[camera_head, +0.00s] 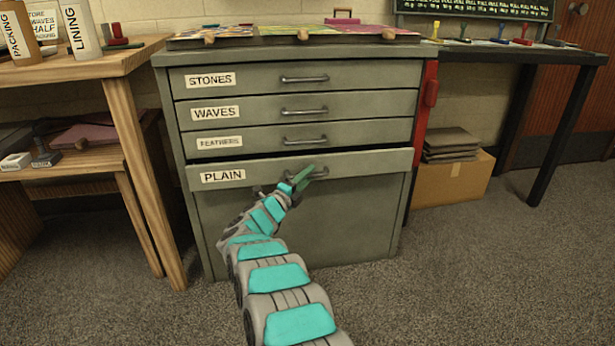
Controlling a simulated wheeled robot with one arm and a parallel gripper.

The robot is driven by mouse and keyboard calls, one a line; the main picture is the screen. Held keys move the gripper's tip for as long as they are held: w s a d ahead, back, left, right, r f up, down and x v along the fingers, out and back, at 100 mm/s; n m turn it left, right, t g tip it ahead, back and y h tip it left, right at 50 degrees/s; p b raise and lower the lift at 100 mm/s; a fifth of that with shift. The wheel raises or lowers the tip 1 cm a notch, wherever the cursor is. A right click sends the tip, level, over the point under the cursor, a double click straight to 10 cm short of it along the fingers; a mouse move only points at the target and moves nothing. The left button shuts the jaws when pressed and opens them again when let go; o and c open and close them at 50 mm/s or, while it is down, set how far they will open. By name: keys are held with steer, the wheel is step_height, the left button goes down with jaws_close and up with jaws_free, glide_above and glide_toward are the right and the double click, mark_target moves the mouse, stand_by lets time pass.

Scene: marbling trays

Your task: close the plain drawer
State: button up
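The plain drawer (355,163) is the lowest drawer of a grey-green metal cabinet (300,235), with a white PLAIN label at its left. Its front stands out a little from the drawers above, with a dark gap along its top edge. My arm reaches up from the bottom of the view. My gripper (305,176) is at the middle of the drawer front, where the handle is. The handle is mostly hidden behind my gripper. The fingers are small and overlap the handle, so I cannot tell whether they are open or shut, or whether they touch it.
The STONES (350,77), WAVES (350,105) and FEATHERS (365,132) drawers above look shut. A wooden bench (115,62) stands close at the left. A red item (429,90) hangs at the cabinet's right side, near a cardboard box (455,181). The carpet at right front is clear.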

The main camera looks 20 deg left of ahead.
jaws_close()
stand_by(1.4)
